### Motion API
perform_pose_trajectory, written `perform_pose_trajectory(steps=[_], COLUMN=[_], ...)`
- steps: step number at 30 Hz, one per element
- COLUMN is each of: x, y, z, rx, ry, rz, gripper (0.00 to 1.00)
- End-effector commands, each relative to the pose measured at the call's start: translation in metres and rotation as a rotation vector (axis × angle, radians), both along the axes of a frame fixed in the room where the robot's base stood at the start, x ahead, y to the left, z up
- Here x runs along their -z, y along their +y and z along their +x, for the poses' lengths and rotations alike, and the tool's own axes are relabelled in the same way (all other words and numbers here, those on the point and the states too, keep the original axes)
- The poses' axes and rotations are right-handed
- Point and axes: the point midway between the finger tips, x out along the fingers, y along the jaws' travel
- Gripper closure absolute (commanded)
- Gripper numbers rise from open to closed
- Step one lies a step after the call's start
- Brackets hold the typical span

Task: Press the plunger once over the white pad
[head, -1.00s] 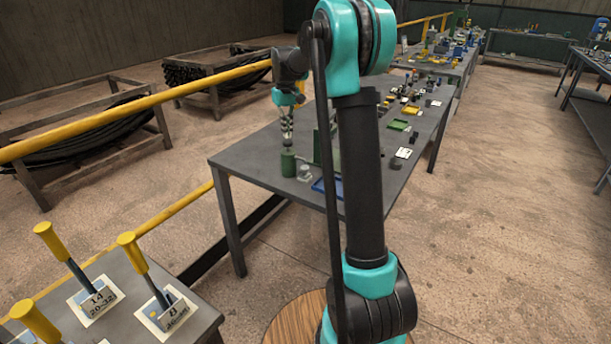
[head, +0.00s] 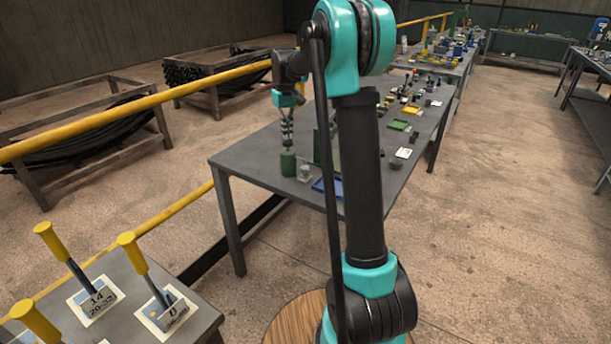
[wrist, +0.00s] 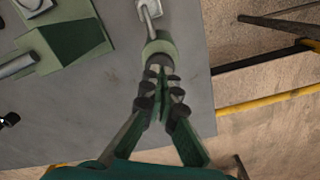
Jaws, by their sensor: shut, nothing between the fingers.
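A green upright cylinder (head: 288,163) stands near the table's left corner; it also shows in the wrist view (wrist: 160,46). I take it to be the plunger's body. A grey metal rod (wrist: 148,22) runs from beside it to a small pale block (wrist: 147,7), which may be the white pad; I cannot tell surely. My gripper (head: 288,147) points down directly over the cylinder. In the wrist view its fingertips (wrist: 158,72) are together and empty, at or just above the cylinder's top. They hide part of that top, so contact is unclear.
The grey table (head: 245,158) also carries a small grey item (head: 304,173), a blue tray (head: 325,186) and a white card (head: 403,153). In the wrist view, a green block (wrist: 72,45) lies left of the cylinder.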

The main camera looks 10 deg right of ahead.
Motion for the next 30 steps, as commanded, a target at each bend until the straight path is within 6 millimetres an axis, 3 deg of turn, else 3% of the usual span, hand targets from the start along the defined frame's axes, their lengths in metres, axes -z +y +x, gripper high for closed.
perform_pose_trajectory(steps=[30], x=[0.027], y=[0.000], z=[0.000], rx=[0.000], ry=[0.000], rz=[0.000], gripper=[1.00])
